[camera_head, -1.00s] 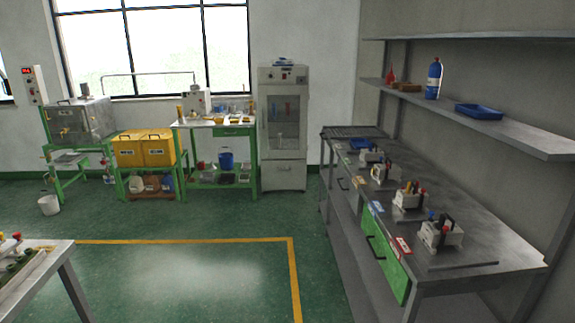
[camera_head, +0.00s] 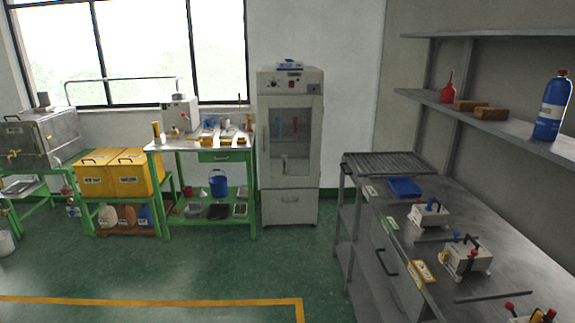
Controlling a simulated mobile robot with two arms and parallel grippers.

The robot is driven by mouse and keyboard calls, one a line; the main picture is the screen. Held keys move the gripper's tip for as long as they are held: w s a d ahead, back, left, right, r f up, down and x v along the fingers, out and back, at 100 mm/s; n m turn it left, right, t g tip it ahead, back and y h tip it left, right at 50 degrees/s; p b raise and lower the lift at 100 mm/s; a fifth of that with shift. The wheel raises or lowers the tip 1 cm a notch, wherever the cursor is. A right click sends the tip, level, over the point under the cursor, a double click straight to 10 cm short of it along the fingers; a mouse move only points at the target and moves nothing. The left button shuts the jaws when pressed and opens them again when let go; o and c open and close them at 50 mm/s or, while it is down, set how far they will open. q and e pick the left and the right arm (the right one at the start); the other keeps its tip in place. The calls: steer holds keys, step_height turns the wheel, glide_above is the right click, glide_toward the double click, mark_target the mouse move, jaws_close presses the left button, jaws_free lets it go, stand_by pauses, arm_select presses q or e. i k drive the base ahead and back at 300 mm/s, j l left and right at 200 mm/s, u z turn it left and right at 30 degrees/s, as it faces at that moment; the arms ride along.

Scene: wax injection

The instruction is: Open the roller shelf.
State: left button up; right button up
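A grey ribbed, roller-like rack (camera_head: 388,163) sits at the far end of the long grey workbench (camera_head: 515,262) on the right. It looks level with the bench top, and I cannot tell whether it is the roller shelf. Below it is an open grey frame with lower shelves (camera_head: 347,240). A grey drawer front with a dark handle (camera_head: 385,262) shows on the bench's left side. Neither of my grippers is in view.
Green floor (camera_head: 220,265) with a yellow line (camera_head: 150,301) lies open ahead. A grey cabinet (camera_head: 290,207) stands at the back wall. A green table (camera_head: 200,147) and yellow bins (camera_head: 120,172) are left of it. A wall shelf (camera_head: 500,130) overhangs the bench.

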mark_target(361, 164)
steer(key=i+z, duration=0.1)
steer(key=i, duration=0.55)
steer(key=i+j, duration=0.15)
steer(key=i, duration=0.5)
steer(key=i+z, duration=0.15)
steer(key=i, duration=0.55)
steer(key=j, duration=0.05)
